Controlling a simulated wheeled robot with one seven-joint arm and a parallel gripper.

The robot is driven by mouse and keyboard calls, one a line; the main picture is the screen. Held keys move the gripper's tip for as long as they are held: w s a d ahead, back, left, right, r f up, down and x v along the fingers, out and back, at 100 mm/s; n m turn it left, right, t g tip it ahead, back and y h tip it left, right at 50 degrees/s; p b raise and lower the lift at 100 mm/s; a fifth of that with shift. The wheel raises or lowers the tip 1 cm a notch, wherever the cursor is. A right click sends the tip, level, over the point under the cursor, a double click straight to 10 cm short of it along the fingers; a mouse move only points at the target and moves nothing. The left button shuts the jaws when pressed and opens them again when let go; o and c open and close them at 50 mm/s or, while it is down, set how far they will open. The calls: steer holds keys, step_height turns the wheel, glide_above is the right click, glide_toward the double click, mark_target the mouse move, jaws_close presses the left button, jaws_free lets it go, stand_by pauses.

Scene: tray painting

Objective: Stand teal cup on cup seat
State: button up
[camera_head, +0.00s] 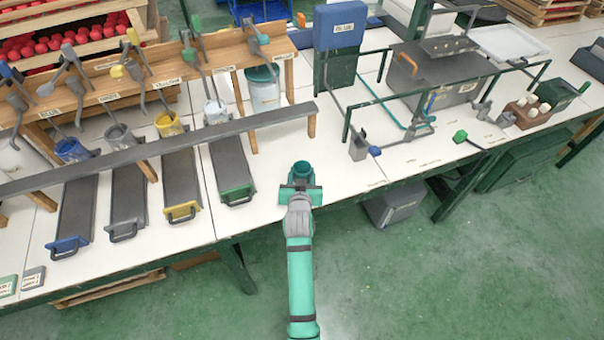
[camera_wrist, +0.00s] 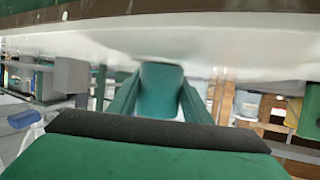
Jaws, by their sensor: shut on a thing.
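The teal cup (camera_head: 302,171) is between the fingers of my gripper (camera_head: 301,184), over the white bench near its front edge. Its open mouth faces up in the head view. My gripper is shut on it. In the wrist view, which looks upside down, the teal cup (camera_wrist: 160,92) sits between the two teal fingers (camera_wrist: 160,103). A gap between the cup's base and the bench cannot be judged. I cannot tell for certain which part is the cup seat; a small grey box-like holder (camera_head: 359,149) stands on the bench to the right, under the pipe frame.
To the left, a long grey rail (camera_head: 150,152) and several sloping trays with coloured handles, such as the green-handled tray (camera_head: 231,170), fill the bench. The pipe frame (camera_head: 347,120) and a grey tank (camera_head: 430,75) stand to the right. White bench top (camera_head: 335,170) beside the cup is clear.

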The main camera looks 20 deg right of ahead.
steer(key=shift+w, duration=0.1)
steer(key=o, duration=1.1)
steer(key=shift+d+f, duration=0.1)
steer(key=shift+d, duration=0.05)
steer(key=shift+c, duration=0.2)
